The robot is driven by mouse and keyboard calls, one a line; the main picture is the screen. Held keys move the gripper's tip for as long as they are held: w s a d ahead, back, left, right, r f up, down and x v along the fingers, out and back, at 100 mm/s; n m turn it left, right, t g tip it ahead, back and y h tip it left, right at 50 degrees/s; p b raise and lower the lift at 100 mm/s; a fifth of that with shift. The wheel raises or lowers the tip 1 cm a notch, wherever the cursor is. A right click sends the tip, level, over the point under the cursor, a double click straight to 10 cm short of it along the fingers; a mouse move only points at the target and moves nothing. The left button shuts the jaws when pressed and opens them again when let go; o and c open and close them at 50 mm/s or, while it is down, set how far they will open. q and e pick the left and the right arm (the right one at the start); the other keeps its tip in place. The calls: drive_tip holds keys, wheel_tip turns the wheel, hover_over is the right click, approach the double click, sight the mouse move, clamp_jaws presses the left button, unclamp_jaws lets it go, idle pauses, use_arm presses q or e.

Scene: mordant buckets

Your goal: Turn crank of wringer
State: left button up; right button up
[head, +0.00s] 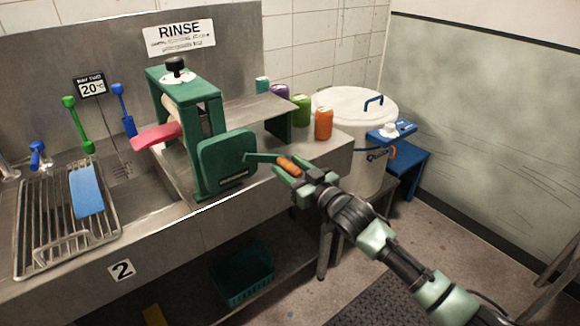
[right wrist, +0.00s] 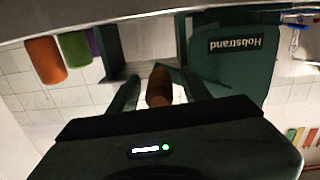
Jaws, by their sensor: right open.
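The green wringer (head: 225,158) stands upright on the steel sink counter in the head view, with a black knob (head: 175,64) on top. A pink cloth (head: 155,136) sticks out from its rollers on the left. Its crank arm (head: 262,157) points right from the green side housing and ends in an orange-brown handle (head: 289,166). My right gripper (head: 293,172) is open at the handle. In the right wrist view the handle (right wrist: 159,87) sits between the two open fingers (right wrist: 157,90); contact cannot be told. My left gripper is not in view.
Several coloured cans, including an orange one (head: 323,123), stand on the counter behind the crank. A white lidded bin (head: 355,110) and a blue stool (head: 408,168) are to the right. A wire rack (head: 50,250) holds a blue cloth at left.

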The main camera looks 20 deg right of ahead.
clamp_jaws()
drive_tip(key=shift+f, duration=0.1)
idle(1.3)
